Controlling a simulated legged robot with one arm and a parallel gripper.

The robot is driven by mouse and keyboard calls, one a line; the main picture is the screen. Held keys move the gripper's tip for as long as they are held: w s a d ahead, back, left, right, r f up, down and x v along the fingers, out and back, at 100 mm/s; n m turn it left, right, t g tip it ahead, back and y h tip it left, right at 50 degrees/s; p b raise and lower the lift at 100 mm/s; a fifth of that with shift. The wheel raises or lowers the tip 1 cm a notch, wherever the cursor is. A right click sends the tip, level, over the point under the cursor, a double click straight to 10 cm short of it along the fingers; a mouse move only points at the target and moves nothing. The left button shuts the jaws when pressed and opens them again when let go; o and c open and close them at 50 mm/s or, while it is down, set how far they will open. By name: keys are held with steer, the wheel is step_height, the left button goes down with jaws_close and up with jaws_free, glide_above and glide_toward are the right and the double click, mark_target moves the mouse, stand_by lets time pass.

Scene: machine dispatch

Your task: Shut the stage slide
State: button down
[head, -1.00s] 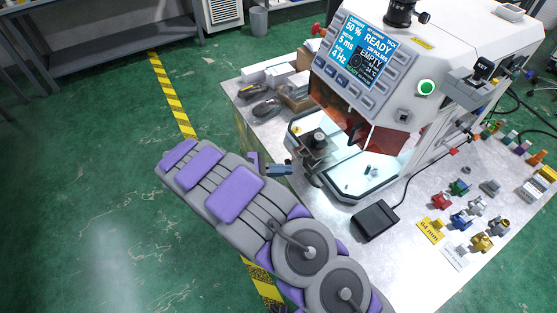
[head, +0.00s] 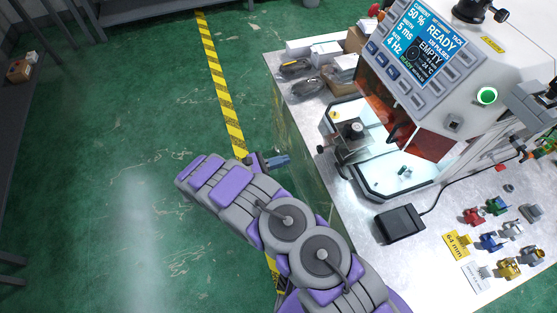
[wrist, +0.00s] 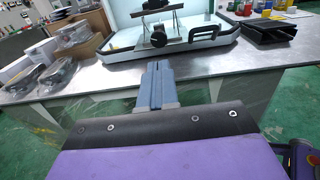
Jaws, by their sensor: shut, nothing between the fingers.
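The stage slide (head: 350,148) is at the front left of the machine's lit work chamber, with a dark round knob (head: 352,128) on top and a dark bracket below. In the wrist view the stage (wrist: 159,32) stands ahead on the white tray, with a black handle (wrist: 207,33) to its right. My gripper (head: 280,160) is left of the bench edge, apart from the stage, over the floor side. It also shows in the wrist view (wrist: 157,75), its blue-grey fingers together and empty. Whether the slide is pulled out is hard to tell.
The machine's screen (head: 425,42) reads READY and EMPTY. A black pedal box (head: 400,222) with a cable lies on the bench (head: 345,190). Coloured fixtures (head: 490,240) stand at right. Packaged tools (head: 308,83) lie at the back left.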

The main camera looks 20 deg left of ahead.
mark_target(318, 150)
steer(key=b+x, duration=0.1)
steer(key=x, duration=0.8)
steer(key=shift+f, duration=0.1)
steer(key=shift+w+d, duration=0.35)
steer(key=shift+d, duration=0.15)
steer(key=shift+d, duration=0.1)
steer(key=shift+w+d, duration=0.4)
steer(key=shift+d, duration=0.15)
steer(key=b+x, duration=0.1)
steer(key=x, duration=1.2)
steer(key=shift+d, duration=0.2)
steer(key=shift+w+d+r+b, duration=0.3)
steer(key=shift+d, duration=0.1)
